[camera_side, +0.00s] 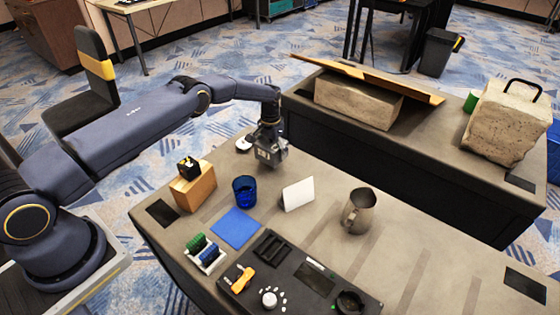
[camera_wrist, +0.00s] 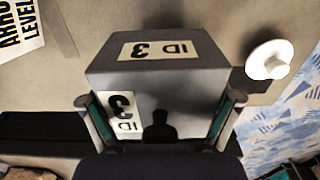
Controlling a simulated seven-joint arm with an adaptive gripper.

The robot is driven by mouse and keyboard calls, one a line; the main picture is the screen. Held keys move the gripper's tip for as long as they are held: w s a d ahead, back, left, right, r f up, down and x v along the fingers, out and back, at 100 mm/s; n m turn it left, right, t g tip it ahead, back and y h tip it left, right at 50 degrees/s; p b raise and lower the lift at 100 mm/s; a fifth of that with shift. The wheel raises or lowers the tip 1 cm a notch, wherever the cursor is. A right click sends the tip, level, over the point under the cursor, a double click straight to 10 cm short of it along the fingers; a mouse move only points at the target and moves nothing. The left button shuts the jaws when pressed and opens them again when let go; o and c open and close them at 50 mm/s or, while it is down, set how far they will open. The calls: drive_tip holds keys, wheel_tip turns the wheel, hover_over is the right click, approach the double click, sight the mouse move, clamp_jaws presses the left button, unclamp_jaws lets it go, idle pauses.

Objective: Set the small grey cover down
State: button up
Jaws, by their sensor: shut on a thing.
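The small grey cover (camera_wrist: 160,85) is a grey box with white "ID 3" labels on its top and near face. My gripper (camera_wrist: 160,122) is shut on it, with a finger on each side in the wrist view. In the side view my gripper (camera_side: 268,138) is at the far edge of the near table, and the grey cover (camera_side: 270,155) shows below it. I cannot tell whether the cover touches the table. Its underside is hidden.
A white round object (camera_wrist: 268,60) lies right of the cover near the table edge. A blue cup (camera_side: 245,191), a white card (camera_side: 298,194), a wooden block (camera_side: 194,188) and a metal pitcher (camera_side: 359,211) stand nearby. The table right of the pitcher is mostly clear.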

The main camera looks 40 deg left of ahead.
drive_tip(key=shift+w+f, duration=0.3)
drive_tip(key=shift+f, duration=1.65)
drive_tip(key=o, duration=0.9)
